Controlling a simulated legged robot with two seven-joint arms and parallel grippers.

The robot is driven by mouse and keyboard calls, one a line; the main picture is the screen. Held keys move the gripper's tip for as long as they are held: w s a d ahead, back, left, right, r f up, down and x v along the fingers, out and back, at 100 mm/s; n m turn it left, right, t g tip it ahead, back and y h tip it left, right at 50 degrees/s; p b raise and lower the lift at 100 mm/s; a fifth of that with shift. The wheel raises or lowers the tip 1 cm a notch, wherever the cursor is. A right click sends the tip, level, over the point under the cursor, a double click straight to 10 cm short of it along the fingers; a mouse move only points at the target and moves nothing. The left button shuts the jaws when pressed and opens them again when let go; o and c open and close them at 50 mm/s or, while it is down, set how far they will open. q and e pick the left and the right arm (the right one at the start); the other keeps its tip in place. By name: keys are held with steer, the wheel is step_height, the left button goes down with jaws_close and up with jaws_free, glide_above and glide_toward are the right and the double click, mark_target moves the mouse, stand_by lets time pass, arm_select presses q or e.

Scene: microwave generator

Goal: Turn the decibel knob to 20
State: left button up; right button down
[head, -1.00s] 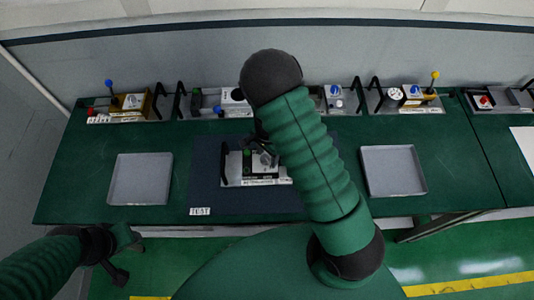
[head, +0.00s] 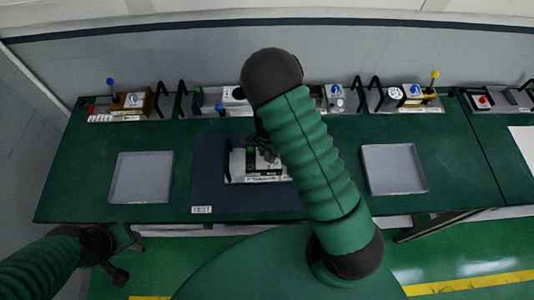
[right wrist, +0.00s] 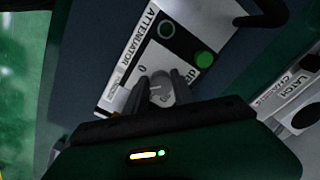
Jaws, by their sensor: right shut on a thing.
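The attenuator box (head: 236,163) sits on the dark mat in the middle of the table. In the right wrist view its white face (right wrist: 135,60) shows the word ATTENUATOR, a 0 mark, a dB mark and a green round part. The pale grey decibel knob (right wrist: 161,90) is between the fingers of my right gripper (right wrist: 160,96), which is shut on it. I cannot read the knob's setting. In the head view my right gripper (head: 266,148) covers the knob. My left gripper (head: 122,262) is off the table's front left, apart from everything; its jaw opening is unclear.
Grey trays stand left (head: 142,178) and right (head: 394,169) of the mat (head: 210,190). Several devices with black handles line the table's back edge. A latch-labelled device (right wrist: 295,100) shows at the right wrist view's right. Green tabletop around the trays is clear.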

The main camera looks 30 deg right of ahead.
steer(key=shift+a+f+n, duration=0.15)
steer(key=shift+a+n, duration=0.05)
steer(key=shift+n, duration=0.3)
steer(key=shift+n+b, duration=0.45)
steer(key=shift+n, duration=0.35)
steer(key=shift+n+b, duration=0.35)
steer(key=shift+n, duration=0.85)
steer(key=shift+n+b, duration=0.4)
steer(key=shift+n, duration=1.4)
steer(key=c, duration=1.3)
jaws_free()
steer(key=shift+o, duration=1.2)
steer(key=shift+w, duration=0.1)
